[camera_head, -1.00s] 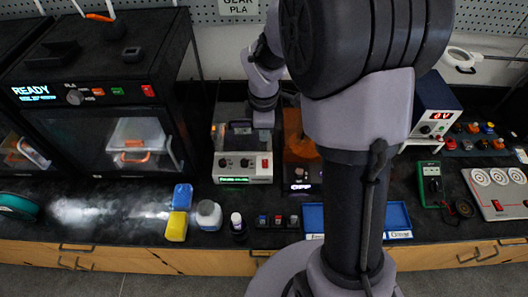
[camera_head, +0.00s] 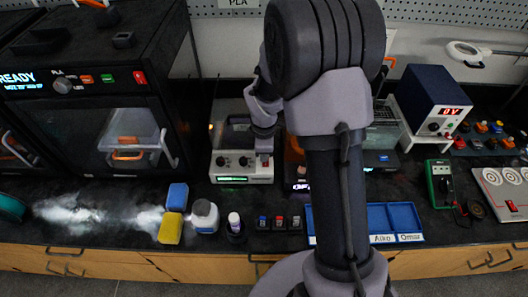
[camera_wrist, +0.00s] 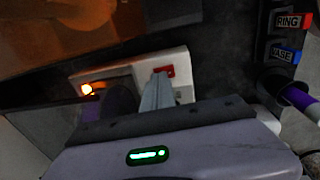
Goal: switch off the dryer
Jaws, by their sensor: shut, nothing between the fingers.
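The dryer (camera_head: 229,177) is a pale box on the bench with two dark knobs, a green-lit display and a red switch (camera_head: 265,159) at the right of its front panel. My gripper (camera_head: 264,146) is over the right part of the dryer, just above the switch in this view. In the wrist view, the shut grey fingers (camera_wrist: 160,82) reach over the pale panel, with their tips close beside the red switch (camera_wrist: 170,70). I cannot tell whether they touch it. An orange lamp (camera_wrist: 87,89) glows on the same panel. The gripper holds nothing.
A black printer (camera_head: 100,90) stands at the left. A blue tray (camera_head: 404,217) lies at the right. My arm hides the bench behind it.

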